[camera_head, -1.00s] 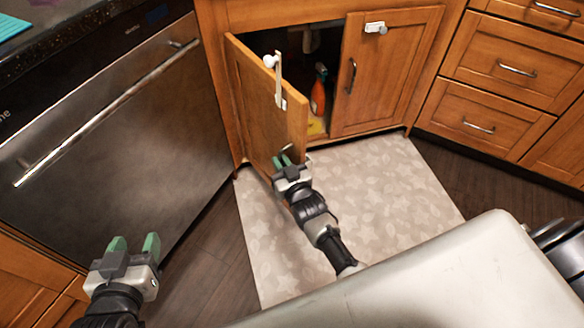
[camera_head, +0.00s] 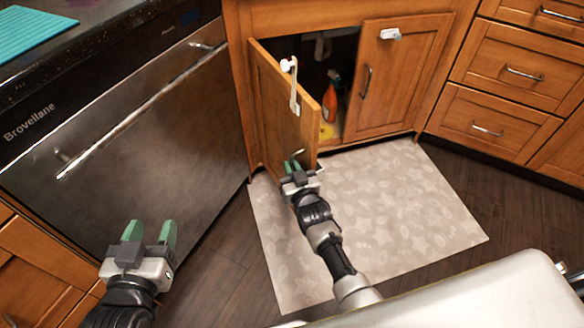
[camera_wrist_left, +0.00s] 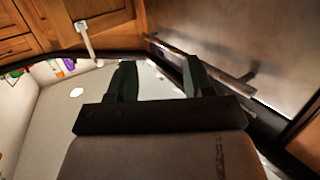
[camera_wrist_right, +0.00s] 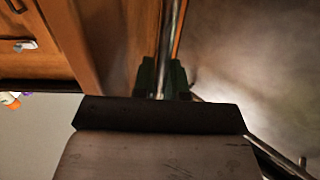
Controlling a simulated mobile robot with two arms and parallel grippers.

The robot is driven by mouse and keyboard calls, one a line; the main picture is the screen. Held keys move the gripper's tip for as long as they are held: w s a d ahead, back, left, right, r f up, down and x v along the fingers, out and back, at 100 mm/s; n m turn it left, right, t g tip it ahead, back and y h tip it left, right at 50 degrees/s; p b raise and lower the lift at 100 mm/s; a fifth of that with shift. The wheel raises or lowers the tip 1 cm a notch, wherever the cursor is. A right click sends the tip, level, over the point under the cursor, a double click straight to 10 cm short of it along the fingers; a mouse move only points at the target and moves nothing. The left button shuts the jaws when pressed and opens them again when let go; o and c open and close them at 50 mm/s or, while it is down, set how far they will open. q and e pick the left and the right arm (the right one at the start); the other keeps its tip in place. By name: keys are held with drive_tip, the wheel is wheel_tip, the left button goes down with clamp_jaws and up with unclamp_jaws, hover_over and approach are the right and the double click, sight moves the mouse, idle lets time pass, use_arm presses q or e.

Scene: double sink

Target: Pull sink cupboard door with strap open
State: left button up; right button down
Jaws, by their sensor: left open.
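The left cupboard door (camera_head: 277,105) under the sink is wooden and stands swung out, ajar. A white strap (camera_head: 294,88) with a round knob hangs at its top edge; one end is free of the right door. My right gripper (camera_head: 293,164) is at the door's lower front, shut on its metal handle, which runs between the fingers in the right wrist view (camera_wrist_right: 162,78). The right cupboard door (camera_head: 395,75) is closed and bears a white latch piece (camera_head: 390,34). My left gripper (camera_head: 150,236) is open and empty, in front of the dishwasher, apart from the door.
The dishwasher (camera_head: 120,135) with its long bar handle (camera_head: 140,110) stands at the left. An orange spray bottle (camera_head: 330,100) stands inside the cupboard. A pale floor mat (camera_head: 400,200) lies in front. Drawers (camera_head: 500,70) are at the right.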

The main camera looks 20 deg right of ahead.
drive_tip(key=c, duration=1.2)
unclamp_jaws()
drive_tip(key=shift+w+f, duration=0.2)
drive_tip(key=shift+f, duration=0.05)
use_arm(q)
drive_tip(key=shift+w, duration=0.15)
use_arm(e)
drive_tip(key=shift+r, duration=0.1)
use_arm(q)
drive_tip(key=shift+f, duration=0.1)
use_arm(e)
drive_tip(key=shift+s, duration=0.15)
use_arm(q)
drive_tip(key=s+a+f+g+y+p, duration=0.2)
drive_tip(key=s+a+f+g+p, duration=0.1)
drive_tip(key=s+f+g, duration=0.4)
drive_tip(key=shift+s+a+f+g+y, duration=0.2)
drive_tip(key=shift+s+g+y, duration=0.1)
drive_tip(key=shift+g, duration=0.4)
use_arm(e)
drive_tip(key=s, duration=1)
drive_tip(key=shift+s+d, duration=0.25)
drive_tip(key=shift+d, duration=0.2)
drive_tip(key=shift+c, duration=0.4)
